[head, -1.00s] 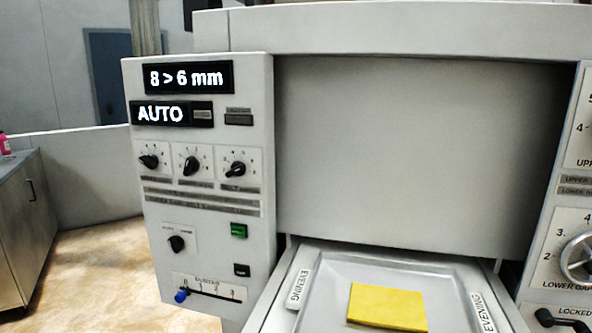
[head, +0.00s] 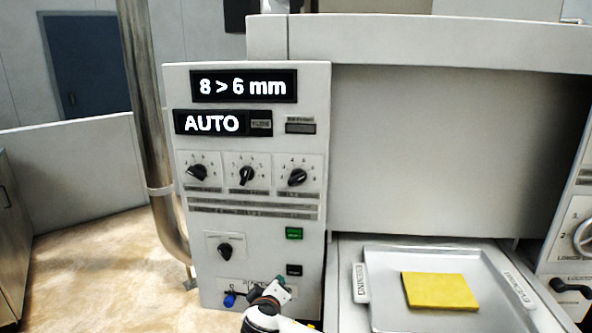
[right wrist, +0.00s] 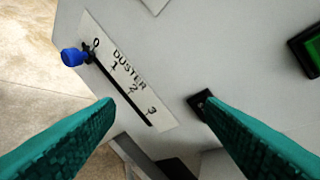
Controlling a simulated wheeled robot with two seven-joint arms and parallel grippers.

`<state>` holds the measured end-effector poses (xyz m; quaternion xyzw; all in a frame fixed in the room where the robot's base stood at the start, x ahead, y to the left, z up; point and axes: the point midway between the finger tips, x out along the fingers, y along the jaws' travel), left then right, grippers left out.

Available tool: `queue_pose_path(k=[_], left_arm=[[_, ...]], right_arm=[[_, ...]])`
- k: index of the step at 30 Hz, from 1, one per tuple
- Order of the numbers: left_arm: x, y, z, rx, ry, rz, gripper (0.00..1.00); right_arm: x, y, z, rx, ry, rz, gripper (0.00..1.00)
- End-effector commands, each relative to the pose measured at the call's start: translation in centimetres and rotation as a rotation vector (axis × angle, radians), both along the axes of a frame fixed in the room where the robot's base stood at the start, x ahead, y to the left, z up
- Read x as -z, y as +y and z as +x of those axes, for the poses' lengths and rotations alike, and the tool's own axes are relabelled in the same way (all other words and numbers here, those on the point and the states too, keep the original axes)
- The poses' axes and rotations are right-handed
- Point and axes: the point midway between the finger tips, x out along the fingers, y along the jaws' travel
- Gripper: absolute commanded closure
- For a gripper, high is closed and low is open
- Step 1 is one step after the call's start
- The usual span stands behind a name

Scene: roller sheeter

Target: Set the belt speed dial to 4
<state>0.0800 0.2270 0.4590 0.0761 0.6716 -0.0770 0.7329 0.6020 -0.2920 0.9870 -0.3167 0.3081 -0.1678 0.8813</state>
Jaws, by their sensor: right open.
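The control panel (head: 255,225) carries a row of three black dials: left (head: 198,173), middle (head: 246,175) and right (head: 297,178). Their labels are too small to read, so I cannot tell which is the belt speed dial or its setting. My right gripper (head: 280,287) is low in front of the panel, below the dials. In the right wrist view its teal fingers (right wrist: 157,100) are apart and empty, near the duster scale. The dials are outside that view. My left gripper is not in view.
A duster slider with a blue knob (right wrist: 73,56) sits at 0. A lone black knob (head: 225,250), a green button (head: 294,233) and a black button (head: 294,270) are on the panel. A tray (head: 385,262) with a yellow slab (head: 440,291) is at right.

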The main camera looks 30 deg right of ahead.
Motion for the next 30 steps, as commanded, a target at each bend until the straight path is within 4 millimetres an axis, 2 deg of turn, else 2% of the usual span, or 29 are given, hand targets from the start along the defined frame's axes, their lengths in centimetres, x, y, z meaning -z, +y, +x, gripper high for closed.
queue_pose_path(k=[1, 3, 6, 9, 12, 16, 30], left_arm=[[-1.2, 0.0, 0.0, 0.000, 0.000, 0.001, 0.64], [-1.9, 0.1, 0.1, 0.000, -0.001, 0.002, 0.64], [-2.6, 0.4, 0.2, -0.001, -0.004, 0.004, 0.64], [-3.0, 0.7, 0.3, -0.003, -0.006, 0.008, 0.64], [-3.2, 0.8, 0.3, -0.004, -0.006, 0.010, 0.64], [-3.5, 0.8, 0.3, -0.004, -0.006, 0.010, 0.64], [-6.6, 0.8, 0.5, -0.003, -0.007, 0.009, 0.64]], right_arm=[[-7.2, 0.2, -0.2, 0.023, -0.109, -0.024, 0.36], [-13.9, 0.2, -1.7, 0.067, -0.229, -0.043, 0.36], [-20.8, 0.1, -4.4, 0.124, -0.372, -0.048, 0.36], [-24.9, 0.0, -6.7, 0.163, -0.472, -0.041, 0.36], [-26.8, -0.2, -8.1, 0.188, -0.523, -0.033, 0.36], [-27.5, -0.8, -8.0, 0.198, -0.542, -0.032, 0.36], [-27.5, -6.5, -1.5, 0.200, -0.537, -0.032, 0.36]])
